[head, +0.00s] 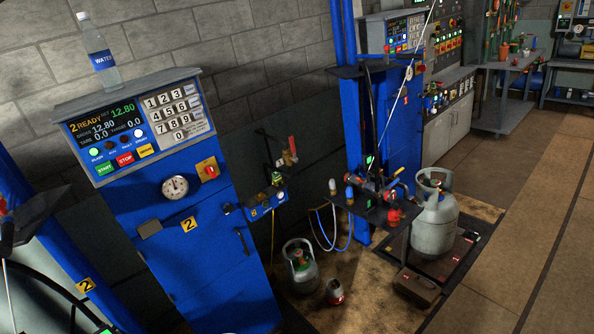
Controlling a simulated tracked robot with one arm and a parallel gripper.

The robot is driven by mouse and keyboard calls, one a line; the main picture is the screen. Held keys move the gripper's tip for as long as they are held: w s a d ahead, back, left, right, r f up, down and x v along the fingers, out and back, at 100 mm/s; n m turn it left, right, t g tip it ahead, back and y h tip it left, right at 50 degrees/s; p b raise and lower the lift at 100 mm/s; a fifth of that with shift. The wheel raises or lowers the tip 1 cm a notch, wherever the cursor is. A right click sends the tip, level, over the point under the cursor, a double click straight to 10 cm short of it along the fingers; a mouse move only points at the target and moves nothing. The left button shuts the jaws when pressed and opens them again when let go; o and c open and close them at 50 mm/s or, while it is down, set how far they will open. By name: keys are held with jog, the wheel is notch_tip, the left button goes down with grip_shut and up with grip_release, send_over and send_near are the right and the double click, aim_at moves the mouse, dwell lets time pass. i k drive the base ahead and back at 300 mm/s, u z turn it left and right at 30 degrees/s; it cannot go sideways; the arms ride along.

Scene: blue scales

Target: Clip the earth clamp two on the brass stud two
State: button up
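The station marked 2 is a tall blue cabinet (205,265) on the left, with a lit panel (105,125) reading READY. Beside it on the right is a small blue bracket (265,207) with a yellow 2 label. A small green and yellow piece (277,179) shows just above this bracket; I cannot tell whether it is the earth clamp. A red-handled fitting (291,148) is higher up. The brass stud is too small or hidden to make out. My gripper is not in view.
A grey cylinder (434,220) stands on a dark platform at right. A smaller cylinder (301,268) and a red-grey canister (334,292) stand on the floor. A water bottle (98,50) is on the cabinet top. Hoses hang beside the bracket. The floor at right is clear.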

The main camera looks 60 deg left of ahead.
aim_at(277, 177)
jog(key=i, duration=1.25)
jog(key=u, duration=0.5)
jog(key=i, duration=1.25)
jog(key=u, duration=1.25)
jog(key=i, duration=1.15)
jog(key=u, duration=0.7)
